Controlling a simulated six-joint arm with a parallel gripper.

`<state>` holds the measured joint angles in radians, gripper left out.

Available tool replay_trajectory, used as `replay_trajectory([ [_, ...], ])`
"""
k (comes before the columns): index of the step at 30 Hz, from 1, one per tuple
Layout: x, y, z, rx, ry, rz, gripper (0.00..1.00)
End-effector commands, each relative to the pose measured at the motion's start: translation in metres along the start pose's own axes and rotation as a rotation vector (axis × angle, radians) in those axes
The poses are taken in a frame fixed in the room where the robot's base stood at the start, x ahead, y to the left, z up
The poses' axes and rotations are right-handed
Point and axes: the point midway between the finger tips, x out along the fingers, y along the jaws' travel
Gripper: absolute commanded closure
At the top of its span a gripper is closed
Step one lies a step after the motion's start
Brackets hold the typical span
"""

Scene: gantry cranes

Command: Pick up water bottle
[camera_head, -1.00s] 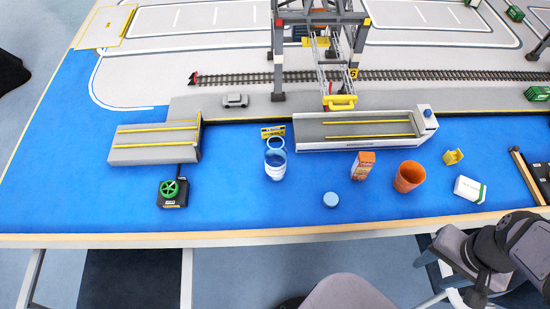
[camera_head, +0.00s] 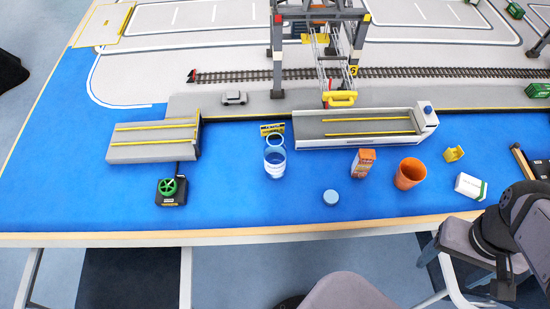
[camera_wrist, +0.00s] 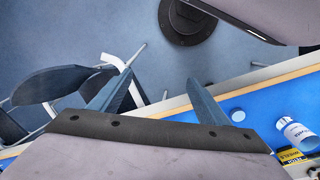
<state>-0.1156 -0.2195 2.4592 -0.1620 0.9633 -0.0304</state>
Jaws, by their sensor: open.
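The water bottle (camera_head: 275,161) is a clear, bluish bottle with a white band.
A white barge (camera_head: 365,142) and a gantry crane (camera_head: 278,60) stand behind. A green-wheeled black device (camera_head: 172,192) is left.

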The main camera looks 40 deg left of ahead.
Motion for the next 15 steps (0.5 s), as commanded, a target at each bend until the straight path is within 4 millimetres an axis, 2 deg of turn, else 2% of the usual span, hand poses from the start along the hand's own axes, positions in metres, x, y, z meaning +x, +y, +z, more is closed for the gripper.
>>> replay_trajectory([
  [5,0.017,0.007,-0.009,-0.329,-0.059,0.187,0.30],
  [8,0.022,0.012,-0.026,-0.572,-0.089,0.339,0.30],
  [11,0.021,0.010,-0.055,-0.850,-0.110,0.531,0.30],
  [14,0.012,-0.006,-0.092,-1.125,-0.111,0.743,0.30],
  [15,0.007,-0.017,-0.108,-1.231,-0.104,0.833,0.30],
])
